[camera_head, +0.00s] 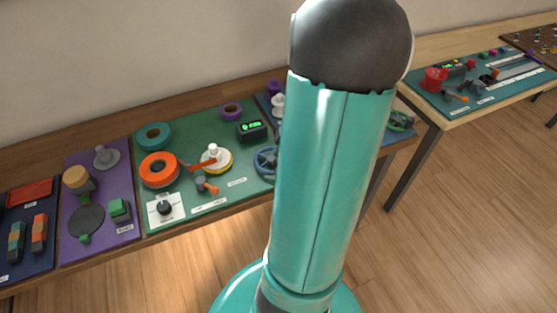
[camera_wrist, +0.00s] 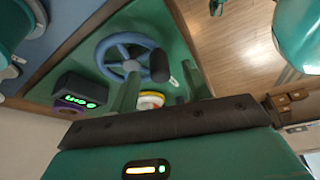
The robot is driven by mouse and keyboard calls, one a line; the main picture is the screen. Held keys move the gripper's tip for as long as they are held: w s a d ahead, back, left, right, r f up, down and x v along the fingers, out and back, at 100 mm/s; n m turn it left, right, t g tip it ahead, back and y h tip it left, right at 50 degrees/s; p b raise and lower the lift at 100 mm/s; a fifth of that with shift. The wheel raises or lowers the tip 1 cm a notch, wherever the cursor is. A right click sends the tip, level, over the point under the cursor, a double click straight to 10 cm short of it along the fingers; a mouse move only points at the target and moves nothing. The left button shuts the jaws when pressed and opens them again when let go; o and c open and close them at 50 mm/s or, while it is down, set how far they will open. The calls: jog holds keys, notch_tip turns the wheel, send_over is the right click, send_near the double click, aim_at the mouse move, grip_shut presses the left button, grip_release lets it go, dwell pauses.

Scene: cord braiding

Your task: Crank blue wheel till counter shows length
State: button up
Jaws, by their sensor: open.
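The blue wheel (camera_wrist: 113,39) is a spoked ring with a dark upright crank handle (camera_wrist: 159,66), seen in the wrist view. In the head view only the left part of the wheel (camera_head: 262,161) shows; my arm hides the rest. My gripper (camera_wrist: 160,70) is open, with one green finger on each side of the handle in the picture. I cannot tell whether the fingers touch it or how deep it sits between them. The black counter (camera_wrist: 82,92) is lit with green digits, too slanted to read surely. It also stands behind the wheel in the head view (camera_head: 252,132).
The green mat (camera_head: 222,125) also holds an orange spool (camera_head: 158,170), a teal spool (camera_head: 153,136), a white-and-yellow wheel (camera_head: 216,160) and a dial on a white card (camera_head: 165,209). A purple mat (camera_head: 128,222) lies left. Another table stands right, with open floor (camera_head: 440,220) between.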

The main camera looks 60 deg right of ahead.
jog(key=shift+x, duration=0.85)
grip_shut()
dwell(0.3)
